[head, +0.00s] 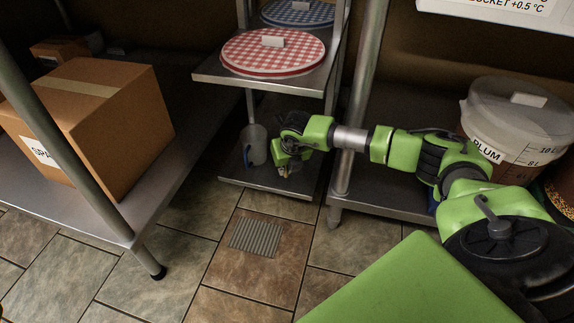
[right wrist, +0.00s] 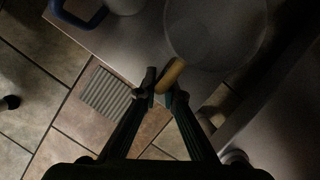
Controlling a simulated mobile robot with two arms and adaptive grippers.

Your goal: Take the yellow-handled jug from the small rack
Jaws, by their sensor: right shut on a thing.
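The small rack (head: 262,190) stands in the middle of the head view. My right gripper (head: 285,163) reaches in from the right, low over its bottom shelf. In the right wrist view the fingertips (right wrist: 160,95) are shut on the yellow handle (right wrist: 172,73) of a pale, see-through jug (right wrist: 215,32). My own gripper mostly hides this jug in the head view. A blue-handled jug (head: 254,146) stands to its left on the same shelf, and part of it shows in the right wrist view (right wrist: 122,5). My left gripper is out of view.
A red-checked round lid (head: 273,53) lies on the rack shelf above the jugs, a blue-checked one (head: 298,12) higher up. A rack post (head: 355,110) stands close to my right arm. A PLUM bucket (head: 512,120) is at right, a cardboard box (head: 100,115) at left. The floor in front is clear.

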